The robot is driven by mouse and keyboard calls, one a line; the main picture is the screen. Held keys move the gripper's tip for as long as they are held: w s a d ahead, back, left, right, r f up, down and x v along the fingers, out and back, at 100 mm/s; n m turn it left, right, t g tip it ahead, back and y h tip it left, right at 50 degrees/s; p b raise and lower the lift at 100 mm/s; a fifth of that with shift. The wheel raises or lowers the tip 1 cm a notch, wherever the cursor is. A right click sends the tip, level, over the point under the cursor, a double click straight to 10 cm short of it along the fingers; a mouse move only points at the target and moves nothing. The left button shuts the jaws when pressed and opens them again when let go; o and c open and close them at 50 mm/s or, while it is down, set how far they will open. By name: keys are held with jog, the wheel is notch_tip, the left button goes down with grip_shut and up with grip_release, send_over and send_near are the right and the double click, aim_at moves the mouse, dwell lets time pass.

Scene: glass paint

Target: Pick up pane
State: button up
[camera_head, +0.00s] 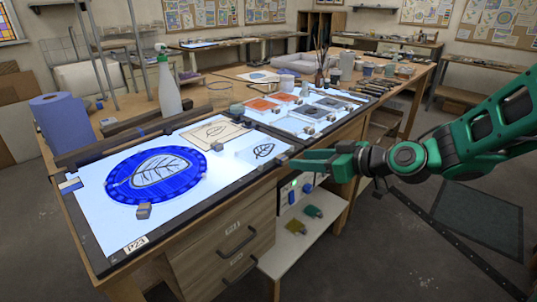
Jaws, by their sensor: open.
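A round blue pane (120,182) with a dark leaf drawing in its pale centre lies flat on the lit light table (92,222). A small pale, clear-looking pane (250,156) with a dark leaf drawing lies at the right end of the same lit surface. My gripper (285,163) reaches in from the right, at the table's front right edge, close to the small pane and apart from the round blue one. It is open and looks empty. The small size of the fingers in this view hides whether they touch the pane or the grey block there.
A small grey block (282,159) sits by my gripper and another grey block (144,211) lies at the round pane's lower edge. A beige leaf sheet (215,133) lies behind. A spray bottle (168,90) and blue paper roll (65,125) stand at the back left.

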aim_at(286, 159)
jog(key=shift+d+f+x, duration=0.1)
jog(key=shift+x, duration=1.6)
jog(key=shift+d+f+x, duration=0.1)
jog(key=shift+f+x, duration=0.05)
jog(key=shift+x, duration=1.55)
jog(key=shift+w, duration=0.1)
grip_shut()
